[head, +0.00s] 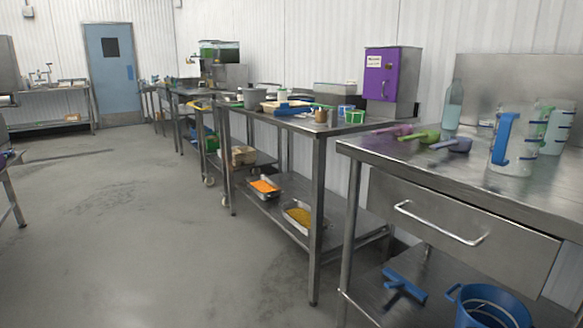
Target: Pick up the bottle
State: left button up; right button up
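A clear bottle (453,106) with pale liquid stands upright on the steel table (375,147) at the right, toward its back edge. Measuring jugs stand to its right, one with a blue handle (504,140) and others with green and blue marks (557,130). Purple, green and blue scoops (455,145) lie in front of and left of the bottle. Neither of my grippers shows in the head view.
The table has a drawer with a bar handle (440,225); a blue bucket (490,308) is on its lower shelf. A blue door (112,75) is at the back. The floor (150,230) at left is clear.

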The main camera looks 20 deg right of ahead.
aim_at(454, 95)
jog(key=i+z, duration=0.1)
jog(key=i, duration=0.35)
jog(key=i+j+z, duration=0.15)
jog(key=i, duration=0.3)
jog(key=i+j+z, duration=0.1)
jog(key=i, duration=0.35)
jog(key=i+j+z, duration=0.1)
jog(key=i, duration=0.35)
